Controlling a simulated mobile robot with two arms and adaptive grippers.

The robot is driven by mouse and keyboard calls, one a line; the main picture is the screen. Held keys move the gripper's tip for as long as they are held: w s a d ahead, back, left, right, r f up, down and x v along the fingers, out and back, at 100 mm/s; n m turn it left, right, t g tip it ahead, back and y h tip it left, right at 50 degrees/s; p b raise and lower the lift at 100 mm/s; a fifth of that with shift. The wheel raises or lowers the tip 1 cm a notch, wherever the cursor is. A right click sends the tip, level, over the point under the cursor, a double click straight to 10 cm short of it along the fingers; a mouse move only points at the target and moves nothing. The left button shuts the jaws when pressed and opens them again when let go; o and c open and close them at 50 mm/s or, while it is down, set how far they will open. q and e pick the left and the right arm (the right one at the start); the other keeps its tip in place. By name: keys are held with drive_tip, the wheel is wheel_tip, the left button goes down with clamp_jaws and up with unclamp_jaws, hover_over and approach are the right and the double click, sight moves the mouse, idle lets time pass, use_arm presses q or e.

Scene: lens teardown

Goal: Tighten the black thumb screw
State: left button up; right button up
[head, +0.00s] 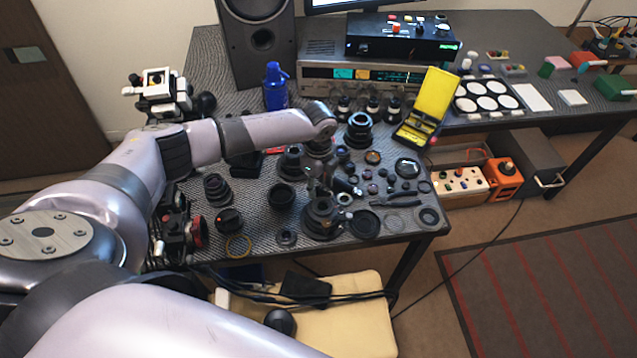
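My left arm reaches in from the left over the bench, and its wrist bends down above the lens parts. My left gripper (322,190) is small and dark among the black parts, just above a black lens barrel (321,217) standing near the bench's front edge. I cannot tell whether its fingers are open or shut, or whether they touch the barrel. I cannot make out the black thumb screw for certain; it is too small or hidden by the gripper. My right gripper is not in view.
Lens barrels, rings and caps crowd the bench (260,213) around the gripper. A black lens (359,132) and an open yellow case (432,97) stand behind. A blue bottle (276,87), a speaker (257,40) and a silver receiver (345,76) line the back. Pliers (398,202) lie right.

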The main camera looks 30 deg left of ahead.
use_arm(q)
clamp_jaws()
drive_tip(key=shift+m, duration=0.4)
drive_tip(key=m, duration=0.3)
drive_tip(key=shift+w+m, duration=0.1)
drive_tip(key=shift+m, duration=0.3)
drive_tip(key=shift+r+m, duration=0.1)
drive_tip(key=shift+m, duration=2.1)
drive_tip(key=shift+w, duration=0.1)
drive_tip(key=shift+o, duration=0.4)
unclamp_jaws()
drive_tip(key=shift+d, duration=0.1)
